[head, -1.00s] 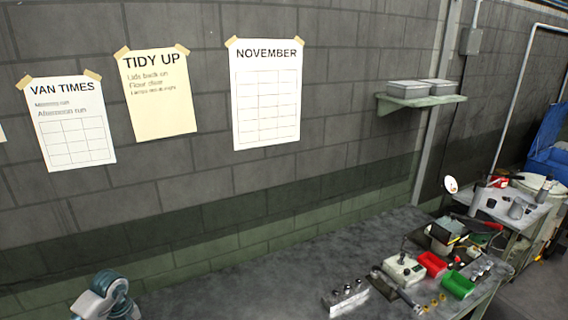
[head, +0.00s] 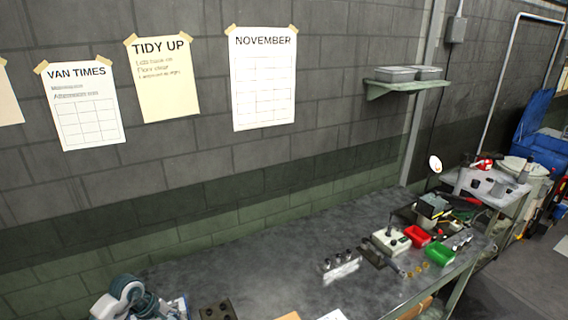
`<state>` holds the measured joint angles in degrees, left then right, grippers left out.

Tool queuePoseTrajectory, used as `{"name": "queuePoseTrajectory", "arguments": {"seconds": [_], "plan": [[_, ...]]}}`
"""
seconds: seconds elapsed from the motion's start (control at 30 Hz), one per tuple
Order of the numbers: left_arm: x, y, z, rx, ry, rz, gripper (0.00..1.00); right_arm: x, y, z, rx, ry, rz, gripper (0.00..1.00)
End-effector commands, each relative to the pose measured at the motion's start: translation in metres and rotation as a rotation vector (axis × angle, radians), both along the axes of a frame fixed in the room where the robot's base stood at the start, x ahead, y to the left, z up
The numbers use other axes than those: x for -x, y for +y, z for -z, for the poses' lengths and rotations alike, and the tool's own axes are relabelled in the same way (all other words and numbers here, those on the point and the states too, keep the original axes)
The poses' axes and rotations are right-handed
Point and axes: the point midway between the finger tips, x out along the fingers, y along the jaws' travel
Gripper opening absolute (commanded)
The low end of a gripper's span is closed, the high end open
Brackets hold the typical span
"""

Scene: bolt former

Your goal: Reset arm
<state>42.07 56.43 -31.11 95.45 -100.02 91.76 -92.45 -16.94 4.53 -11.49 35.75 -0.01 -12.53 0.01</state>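Neither gripper shows in the head view. A white and teal rounded part (head: 132,298) stands at the bottom left edge. It looks like a link of my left arm, but I cannot be sure, and no fingers are visible on it. My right arm is not in view. The workbench (head: 270,262) runs along the wall, with a metal block with several dark-topped pieces (head: 340,268), a white control box (head: 390,240), a red bin (head: 417,236) and a green bin (head: 439,254) at its right end.
A dark block (head: 217,310) and paper edges (head: 333,315) show at the bottom. A shelf (head: 405,86) holds grey boxes. A side table (head: 490,190) with clutter and a blue container (head: 540,145) stand at the right. The bench's left and middle are mostly clear.

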Motion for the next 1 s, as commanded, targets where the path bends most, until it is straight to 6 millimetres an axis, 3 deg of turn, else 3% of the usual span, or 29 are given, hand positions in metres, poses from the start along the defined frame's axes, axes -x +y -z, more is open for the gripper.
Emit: {"name": "queuePoseTrajectory", "arguments": {"seconds": [0.17, 0.27, 0.33, 0.4, 0.43, 0.5, 0.6, 0.67, 0.77, 0.8, 0.9, 1.0], "plan": [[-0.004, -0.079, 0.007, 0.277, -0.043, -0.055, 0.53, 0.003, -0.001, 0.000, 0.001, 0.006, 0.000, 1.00], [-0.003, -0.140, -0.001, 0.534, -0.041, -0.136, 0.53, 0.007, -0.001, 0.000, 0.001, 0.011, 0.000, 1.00], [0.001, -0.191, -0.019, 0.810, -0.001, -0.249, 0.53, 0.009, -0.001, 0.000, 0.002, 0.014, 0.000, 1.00], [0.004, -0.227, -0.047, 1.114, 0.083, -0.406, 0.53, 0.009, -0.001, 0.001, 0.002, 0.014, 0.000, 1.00], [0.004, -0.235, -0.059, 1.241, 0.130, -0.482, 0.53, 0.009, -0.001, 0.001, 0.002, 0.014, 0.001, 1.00], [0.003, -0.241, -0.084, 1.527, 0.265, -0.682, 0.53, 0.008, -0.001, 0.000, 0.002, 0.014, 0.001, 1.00], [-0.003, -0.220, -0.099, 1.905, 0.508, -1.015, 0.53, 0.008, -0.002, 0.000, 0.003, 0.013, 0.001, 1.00], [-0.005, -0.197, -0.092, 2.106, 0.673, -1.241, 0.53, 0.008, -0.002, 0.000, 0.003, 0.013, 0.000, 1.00], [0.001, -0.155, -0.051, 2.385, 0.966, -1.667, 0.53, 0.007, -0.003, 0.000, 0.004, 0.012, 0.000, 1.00], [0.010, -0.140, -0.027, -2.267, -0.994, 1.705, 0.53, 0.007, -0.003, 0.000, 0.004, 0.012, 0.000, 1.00], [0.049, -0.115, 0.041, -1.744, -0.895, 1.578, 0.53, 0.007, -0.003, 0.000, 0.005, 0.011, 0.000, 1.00], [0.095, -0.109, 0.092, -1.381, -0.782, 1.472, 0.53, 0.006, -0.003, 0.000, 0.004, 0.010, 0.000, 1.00]]}}
